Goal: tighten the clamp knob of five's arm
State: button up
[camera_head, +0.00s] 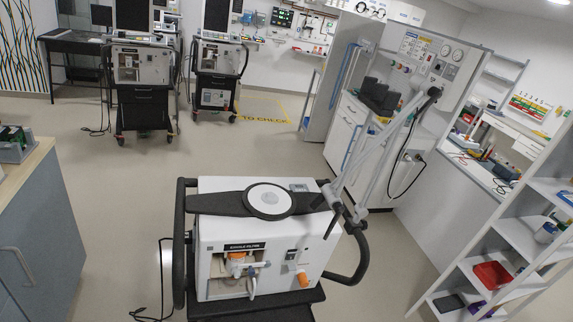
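A white ventilator (218,216) stands in the lower middle of the camera view, with dark side handles and a black bar with a white disc across its top. No readable number marks it as five. A thin grey jointed arm (385,150) rises from its right side, leaning up and right. Its lower end meets a dark clamp-like joint (338,205) near the right handle. I cannot make out a separate clamp knob there, nor whether it is loose or tight. An orange knob-like part (303,280) is on the ventilator's front. My gripper is not in view.
Two similar ventilators (140,65) (218,65) stand at the back. A grey cabinet (35,235) is at left. A white panel unit (425,75) stands behind the arm. A shelf rack (500,240) fills the lower right. Floor behind and left of the near ventilator is clear, except a black cable (160,290).

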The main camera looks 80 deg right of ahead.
aim_at(364, 224)
jog(key=k+l, duration=0.45)
jog(key=k+l+z, duration=0.15)
jog(key=k+l, duration=0.75)
jog(key=k+l+z, duration=0.15)
jog(key=k+l, duration=0.65)
jog(key=l, duration=0.2)
jog(key=k+l+z, duration=0.15)
jog(key=k+l, duration=0.3)
jog(key=l, duration=0.1)
